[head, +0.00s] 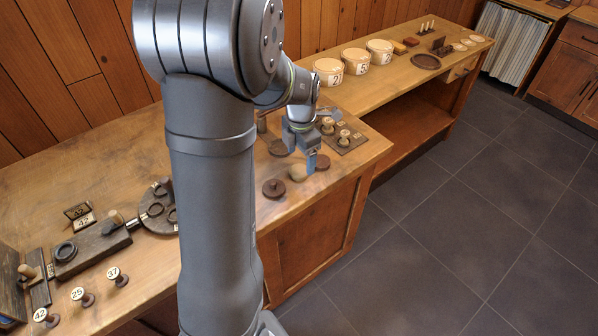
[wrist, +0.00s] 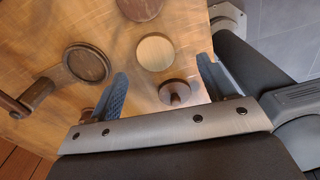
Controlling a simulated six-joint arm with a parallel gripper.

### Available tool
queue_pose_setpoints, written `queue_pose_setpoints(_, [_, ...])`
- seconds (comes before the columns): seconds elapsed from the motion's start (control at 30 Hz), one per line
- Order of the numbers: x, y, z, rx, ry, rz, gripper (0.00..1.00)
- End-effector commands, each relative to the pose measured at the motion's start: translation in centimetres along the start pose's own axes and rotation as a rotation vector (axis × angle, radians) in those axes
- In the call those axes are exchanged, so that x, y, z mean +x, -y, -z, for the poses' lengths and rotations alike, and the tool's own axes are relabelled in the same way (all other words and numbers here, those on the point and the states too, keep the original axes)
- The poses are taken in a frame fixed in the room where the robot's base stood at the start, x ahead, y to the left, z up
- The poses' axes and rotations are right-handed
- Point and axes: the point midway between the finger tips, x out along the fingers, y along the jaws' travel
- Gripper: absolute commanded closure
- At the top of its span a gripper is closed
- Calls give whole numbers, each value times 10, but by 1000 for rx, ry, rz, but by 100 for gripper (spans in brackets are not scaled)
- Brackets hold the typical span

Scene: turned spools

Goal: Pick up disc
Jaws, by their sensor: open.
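A pale wooden disc (head: 297,173) lies on the workbench near its front edge; it also shows in the wrist view (wrist: 155,52). My gripper (head: 300,162) is above this area, with its jaws open and nothing held. In the wrist view my gripper's fingertips (wrist: 162,67) stand either side of the pale disc, which appears just beyond their line. A dark disc with a knob (head: 274,188) lies beside it and shows between the fingers in the wrist view (wrist: 175,93). A plain dark disc (head: 322,161) lies on the other side, partly behind a finger in the head view.
A dark round holder with an arm (wrist: 87,63) is left of the fingers in the wrist view. A board with spools (head: 342,137) stands behind the discs. Numbered spools (head: 82,297) stand at front left. My arm hides the bench's middle in the head view.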

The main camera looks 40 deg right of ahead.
Motion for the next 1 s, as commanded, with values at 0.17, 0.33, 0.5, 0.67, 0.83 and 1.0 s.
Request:
queue_pose_setpoints(0.17, [22, -5, 1, 0, -3, 3, 24])
queue_pose_setpoints(0.33, [45, -7, 1, 1, -2, 2, 24])
queue_pose_setpoints(0.5, [52, -7, 1, 1, -1, 1, 24])
queue_pose_setpoints(0.67, [51, -7, 1, 1, -1, 1, 26])
queue_pose_setpoints(0.83, [51, -7, 1, 0, -1, 1, 59])
queue_pose_setpoints(1.0, [51, -7, 1, 0, -1, 1, 72])
